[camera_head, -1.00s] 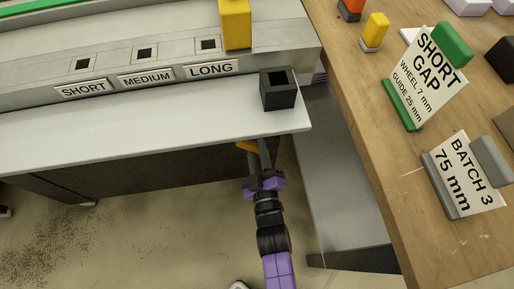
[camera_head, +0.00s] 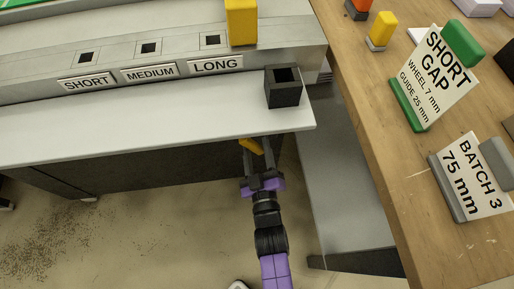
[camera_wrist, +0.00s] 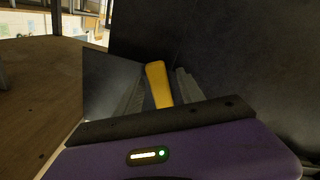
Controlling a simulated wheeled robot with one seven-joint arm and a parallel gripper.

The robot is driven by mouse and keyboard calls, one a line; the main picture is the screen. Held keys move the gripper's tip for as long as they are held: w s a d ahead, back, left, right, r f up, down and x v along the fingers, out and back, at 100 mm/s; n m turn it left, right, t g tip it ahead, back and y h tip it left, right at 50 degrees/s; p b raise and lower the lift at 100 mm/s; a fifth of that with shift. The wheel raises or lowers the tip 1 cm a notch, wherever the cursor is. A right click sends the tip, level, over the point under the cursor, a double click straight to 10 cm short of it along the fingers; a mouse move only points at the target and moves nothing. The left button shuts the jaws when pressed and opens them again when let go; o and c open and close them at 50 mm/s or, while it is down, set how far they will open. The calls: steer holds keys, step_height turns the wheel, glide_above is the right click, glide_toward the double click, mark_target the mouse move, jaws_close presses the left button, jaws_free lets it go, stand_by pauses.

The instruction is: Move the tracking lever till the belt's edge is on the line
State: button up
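A yellow lever (camera_head: 251,146) sticks out from under the front edge of the white bench top. It also shows in the wrist view (camera_wrist: 158,84), against a dark panel. My gripper (camera_head: 257,158) is below the bench edge at the lever. In the wrist view, the lever stands between the two grey fingers of my gripper (camera_wrist: 160,90), with a gap visible on each side, so the gripper is open around it. The lever's far end is hidden. I cannot make out the belt's edge or the line in these views.
A black open box (camera_head: 283,88) stands at the bench's right end. A yellow block (camera_head: 241,22) stands behind the LONG label (camera_head: 215,65). A wooden table (camera_head: 385,140) on the right holds SHORT GAP and BATCH 3 signs (camera_head: 472,178). Floor below is open.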

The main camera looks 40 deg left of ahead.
steer(key=p+v, duration=0.1)
steer(key=v, duration=0.6)
steer(key=shift+s+d, duration=0.25)
steer(key=shift+s, duration=0.05)
stand_by(0.4)
steer(key=s+d+r+m+t+h, duration=0.25)
steer(key=d+r+m, duration=0.25)
steer(key=d, duration=0.6)
steer(key=s+d+r+m+t+h, duration=0.2)
steer(key=s+d+r+m+h, duration=0.3)
steer(key=d, duration=0.7)
steer(key=s+d+r+m+g+h, duration=0.1)
steer(key=s+d+r+m+h, duration=0.2)
steer(key=s+d, duration=0.3)
steer(key=s+d+r+m+h, duration=0.3)
steer(key=d, duration=0.5)
step_height(320, 180, up, 13)
steer(key=p, duration=1.3)
